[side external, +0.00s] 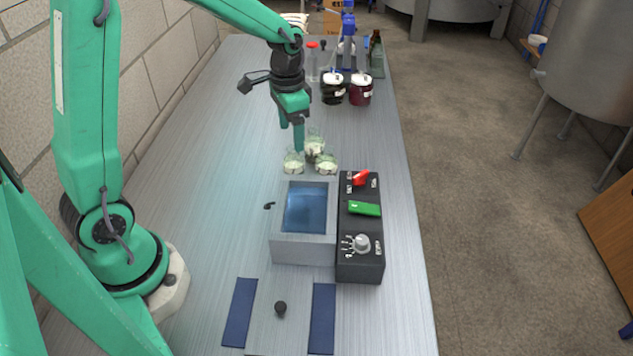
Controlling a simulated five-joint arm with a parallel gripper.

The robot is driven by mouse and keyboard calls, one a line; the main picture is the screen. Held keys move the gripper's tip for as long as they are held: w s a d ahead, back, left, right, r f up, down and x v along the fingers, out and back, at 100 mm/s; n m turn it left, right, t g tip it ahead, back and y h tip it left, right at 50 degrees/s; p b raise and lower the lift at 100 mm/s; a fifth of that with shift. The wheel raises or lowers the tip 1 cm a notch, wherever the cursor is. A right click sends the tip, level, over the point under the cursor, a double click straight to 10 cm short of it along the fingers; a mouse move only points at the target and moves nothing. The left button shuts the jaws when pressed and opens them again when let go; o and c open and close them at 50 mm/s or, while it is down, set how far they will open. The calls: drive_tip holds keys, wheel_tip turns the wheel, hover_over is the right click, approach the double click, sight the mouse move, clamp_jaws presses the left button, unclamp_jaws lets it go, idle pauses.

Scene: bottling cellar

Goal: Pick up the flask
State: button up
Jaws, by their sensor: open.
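A small cluster of clear glass vessels with pale contents stands on the metal bench, in the middle of the side view. The rear one (315,149) looks like a flask and stands tallest. A left one (293,166) and a right one (326,166) stand in front of it. I cannot tell which is the task's flask. My gripper (292,147) points down, open, over or just behind the left vessel and left of the rear one. Its fingertips overlap the left vessel's top in the picture; contact cannot be told. Nothing shows between the jaws.
A grey box with a blue window (306,207) and a black control box (360,245) stand in front of the vessels. Behind are two dark jars (332,93) (360,94), a green bottle (376,60) and a blue stand (347,50). The bench left of the vessels is clear.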

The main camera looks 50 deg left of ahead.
sight(294, 157)
drive_tip(key=shift+w+a+f, duration=0.15)
drive_tip(key=shift+w+f, duration=0.1)
drive_tip(key=shift+f, duration=0.2)
drive_tip(key=shift+f, duration=1.3)
drive_tip(key=shift+f, duration=2.6)
drive_tip(key=c, duration=1.2)
drive_tip(key=shift+o, duration=0.2)
